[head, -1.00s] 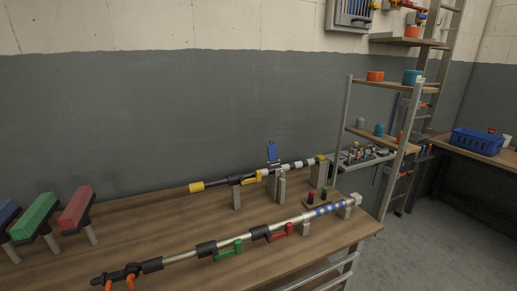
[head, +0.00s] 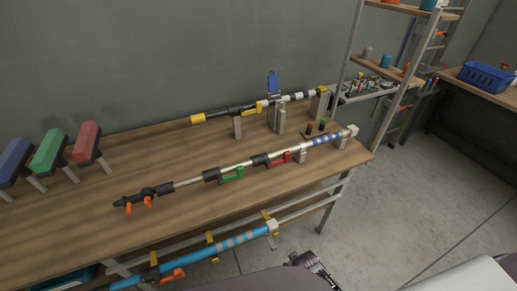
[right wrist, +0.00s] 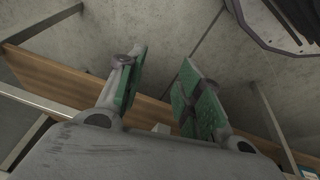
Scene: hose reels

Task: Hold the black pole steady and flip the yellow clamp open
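The black pole (head: 216,115) lies along the back of the wooden workbench, raised on grey upright supports. It has a yellow left end and black and white bands toward its right end. A yellow clamp (head: 262,103) sits on its middle, close to a blue upright piece (head: 272,82). Whether the clamp is shut is too small to tell. My right gripper (right wrist: 163,65) is open and empty in the right wrist view, with green pads apart and the bench edge beyond. It is well away from the pole. My left gripper is not in view.
A silver pole (head: 238,166) with green and red clamps lies in front of the black pole. A blue pole (head: 205,252) hangs below the workbench front (head: 90,225). Blue, green and red blocks (head: 50,150) stand at left. A shelf rack (head: 385,70) is at right.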

